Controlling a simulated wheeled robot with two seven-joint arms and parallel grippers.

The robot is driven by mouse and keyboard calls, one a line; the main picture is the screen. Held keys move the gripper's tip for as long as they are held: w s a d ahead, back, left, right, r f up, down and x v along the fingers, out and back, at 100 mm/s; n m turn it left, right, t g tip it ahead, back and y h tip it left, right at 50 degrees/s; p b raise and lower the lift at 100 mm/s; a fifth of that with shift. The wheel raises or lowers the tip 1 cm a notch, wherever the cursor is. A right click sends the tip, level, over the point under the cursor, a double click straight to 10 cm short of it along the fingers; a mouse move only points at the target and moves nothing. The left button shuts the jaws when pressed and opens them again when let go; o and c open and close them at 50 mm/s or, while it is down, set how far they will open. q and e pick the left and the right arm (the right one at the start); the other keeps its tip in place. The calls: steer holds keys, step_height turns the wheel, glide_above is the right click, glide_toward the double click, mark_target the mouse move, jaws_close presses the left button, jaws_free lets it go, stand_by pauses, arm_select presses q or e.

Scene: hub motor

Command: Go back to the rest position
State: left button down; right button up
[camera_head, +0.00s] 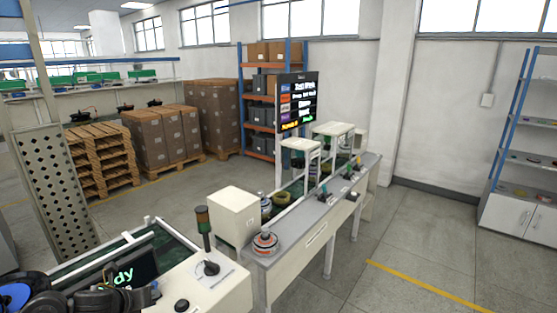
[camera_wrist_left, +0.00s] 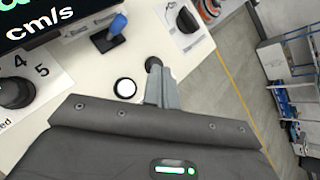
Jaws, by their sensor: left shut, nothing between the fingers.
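My left arm comes in at the bottom left of the head view, dark with a blue disc at its joint. Its gripper (camera_head: 140,297) is partly cut off by the bottom edge, near the screen on the white bench. In the left wrist view the grey fingers of my left gripper (camera_wrist_left: 160,88) are shut with nothing between them. They are over or beside the white bench top (camera_wrist_left: 75,100); I cannot tell how high. My right gripper is in neither view.
The screen (camera_head: 130,272) and a signal lamp (camera_head: 204,225) stand on the bench. A white box (camera_head: 233,215) and a hub motor (camera_head: 265,242) are on the conveyor table beyond. Open floor (camera_head: 420,250) lies to the right. Pallets with cartons (camera_head: 160,135) are behind.

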arm_select(q)
steer(key=s+d+f+n, duration=0.8)
steer(key=s+d+n, duration=0.35)
steer(key=n, duration=0.25)
steer(key=s+d+f+n+g+y, duration=0.1)
steer(key=s+f+n+g, duration=0.15)
steer(key=s+n, duration=0.7)
steer(key=s+d+f+n+g+y, duration=0.1)
steer(key=s+n+g, duration=0.2)
steer(key=s+n, duration=0.65)
steer(key=s+f+m+g+b, duration=0.1)
steer(key=s+f+b, duration=0.15)
steer(key=f, duration=1.35)
steer(key=s+f+m+g+b, duration=0.1)
steer(key=f+b, duration=0.3)
steer(key=f, duration=1.2)
steer(key=s+a+f+b, duration=0.1)
steer(key=s+f+b, duration=0.1)
steer(key=s+f, duration=0.6)
steer(key=s+a+f+g+b, duration=0.1)
steer(key=s+a+f+b, duration=0.1)
steer(key=s+f, duration=0.6)
step_height(320, 180, down, 5)
steer(key=shift+s+b, duration=0.3)
steer(key=shift+b, duration=0.1)
